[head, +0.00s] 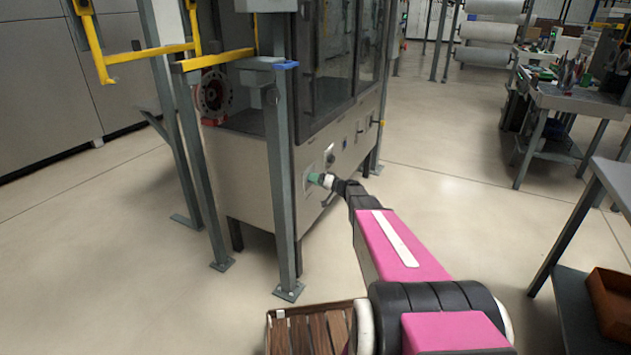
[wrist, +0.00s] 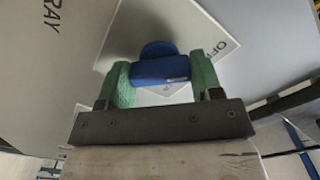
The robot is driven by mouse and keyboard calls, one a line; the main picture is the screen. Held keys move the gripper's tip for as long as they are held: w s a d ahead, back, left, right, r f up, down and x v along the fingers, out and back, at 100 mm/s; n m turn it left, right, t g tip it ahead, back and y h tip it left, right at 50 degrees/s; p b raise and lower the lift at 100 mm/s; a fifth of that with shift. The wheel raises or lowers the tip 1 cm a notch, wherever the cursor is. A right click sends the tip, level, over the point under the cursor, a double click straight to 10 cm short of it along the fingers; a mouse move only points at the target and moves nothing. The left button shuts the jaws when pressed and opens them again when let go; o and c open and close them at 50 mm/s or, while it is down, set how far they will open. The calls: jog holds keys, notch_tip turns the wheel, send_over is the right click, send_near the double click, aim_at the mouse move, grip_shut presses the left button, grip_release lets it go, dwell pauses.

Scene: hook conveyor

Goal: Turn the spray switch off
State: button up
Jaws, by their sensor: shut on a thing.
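The spray switch is a blue knob (wrist: 160,68) on a pale square plate (wrist: 214,36) in the wrist view. The letters "OFF" show at the plate's right corner, and "RAY" shows on the panel at the upper left. My gripper (wrist: 160,80) has green fingers, one on each side of the knob, and is shut on it. The knob's bar lies nearly level across the wrist picture. In the head view my gripper (head: 316,179) is at the cabinet's lower front panel (head: 350,140), and it hides the knob there.
Other small controls (head: 360,128) sit on the panel to the right of my gripper. A grey post (head: 282,190) stands at the cabinet's near left corner. Workbenches (head: 572,98) stand at the right, with open floor between.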

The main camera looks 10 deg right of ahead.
dwell(0.4)
jog(key=o, duration=0.9)
jog(key=v, duration=1.1)
